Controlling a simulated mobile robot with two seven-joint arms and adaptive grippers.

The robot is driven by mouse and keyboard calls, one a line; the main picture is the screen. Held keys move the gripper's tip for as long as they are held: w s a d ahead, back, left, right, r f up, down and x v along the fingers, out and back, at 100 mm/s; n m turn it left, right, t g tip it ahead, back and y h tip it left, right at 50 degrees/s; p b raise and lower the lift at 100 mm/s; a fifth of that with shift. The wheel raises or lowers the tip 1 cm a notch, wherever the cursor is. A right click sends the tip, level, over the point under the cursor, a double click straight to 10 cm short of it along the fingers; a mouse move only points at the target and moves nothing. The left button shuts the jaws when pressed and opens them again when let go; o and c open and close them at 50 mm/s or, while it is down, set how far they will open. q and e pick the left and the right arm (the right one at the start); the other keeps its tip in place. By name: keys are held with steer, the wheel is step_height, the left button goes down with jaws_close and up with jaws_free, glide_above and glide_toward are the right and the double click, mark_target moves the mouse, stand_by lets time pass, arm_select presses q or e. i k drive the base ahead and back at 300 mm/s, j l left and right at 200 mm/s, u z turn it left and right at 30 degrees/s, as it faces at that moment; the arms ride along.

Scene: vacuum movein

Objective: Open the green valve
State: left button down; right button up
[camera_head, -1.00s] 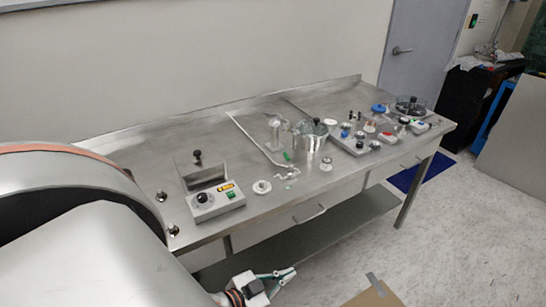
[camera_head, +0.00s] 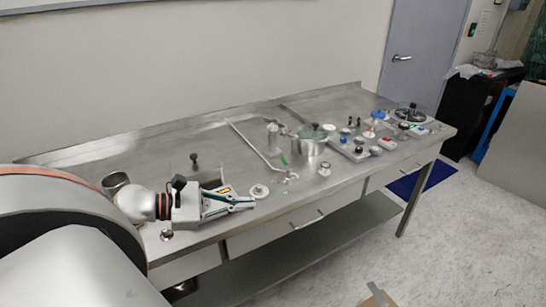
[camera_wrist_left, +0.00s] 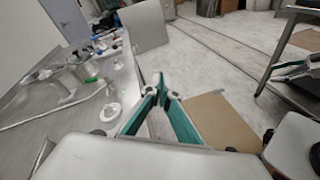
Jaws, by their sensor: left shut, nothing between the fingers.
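The green valve (camera_head: 284,159) is a small green handle on thin metal piping on the steel table, left of a silver pot. A green handle also shows in the left wrist view (camera_wrist_left: 91,80), left of the fingers. My left gripper (camera_head: 252,203) is shut and empty. It is over the table's front part, to the left of and nearer than the valve, and not touching it. Its teal fingers meet at the tips in the left wrist view (camera_wrist_left: 158,88). What looks like my right gripper (camera_wrist_left: 293,70) is at that view's right edge; its jaws are unclear.
A control box with a black knob is mostly hidden behind my left gripper. A white disc (camera_head: 260,191) lies just beyond its fingertips. The silver pot (camera_head: 311,142) stands right of the valve. Several small devices crowd the table's right end. The table's back left is clear.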

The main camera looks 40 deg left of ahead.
mark_target(288, 172)
steer(key=i+j, duration=0.3)
steer(key=j, duration=0.15)
steer(key=i+j, duration=0.35)
steer(key=j, duration=0.1)
